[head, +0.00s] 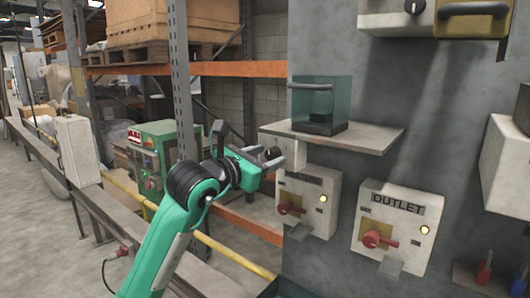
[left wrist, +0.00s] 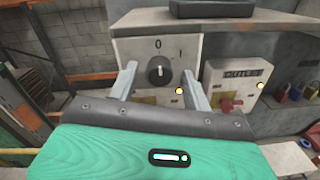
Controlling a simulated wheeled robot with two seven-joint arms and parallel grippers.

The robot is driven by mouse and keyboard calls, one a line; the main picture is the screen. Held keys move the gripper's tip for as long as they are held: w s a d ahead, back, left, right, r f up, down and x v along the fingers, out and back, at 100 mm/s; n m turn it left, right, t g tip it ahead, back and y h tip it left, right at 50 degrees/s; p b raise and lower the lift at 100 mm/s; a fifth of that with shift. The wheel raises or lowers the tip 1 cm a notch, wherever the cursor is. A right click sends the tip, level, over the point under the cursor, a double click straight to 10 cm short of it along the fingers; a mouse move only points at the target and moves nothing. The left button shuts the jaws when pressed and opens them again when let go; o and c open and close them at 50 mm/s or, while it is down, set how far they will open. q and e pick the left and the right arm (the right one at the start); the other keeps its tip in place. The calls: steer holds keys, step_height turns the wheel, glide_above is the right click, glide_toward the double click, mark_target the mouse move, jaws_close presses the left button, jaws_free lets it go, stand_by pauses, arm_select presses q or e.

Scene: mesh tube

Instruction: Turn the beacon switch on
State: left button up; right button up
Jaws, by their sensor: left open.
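The beacon switch is a black rotary knob (left wrist: 160,71) on a pale box in the left wrist view, with "0" above it and "I" to its upper right. Its white mark points up toward "0". In the head view the knob (head: 272,153) shows small beneath the shelf, partly behind my gripper. My left gripper (head: 256,150) is open in front of it. In the left wrist view, the two fingers stand on either side of the knob, apart from it and with nothing between them; the remaining distance is hard to tell. My right gripper is not in view.
A shelf (head: 358,137) carrying a teal transparent case (head: 321,104) juts out above the switch. Below are a box with a red handle (head: 290,208) and the OUTLET box (head: 393,225), both with lit amber lamps. Padlocks (left wrist: 297,89) hang at right.

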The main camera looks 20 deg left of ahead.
arm_select(q)
steer(key=shift+c, duration=0.4)
steer(key=c, duration=0.9)
steer(key=shift+f+m+b, duration=0.15)
steer(key=shift+m+b, duration=0.35)
steer(key=shift+b, duration=0.5)
steer(key=m+b, duration=0.6)
steer(key=b, duration=0.2)
steer(key=shift+m, duration=0.3)
steer(key=shift+m+y+b, duration=0.3)
steer(key=shift+m+b, duration=1.4)
steer(key=shift+m, duration=0.2)
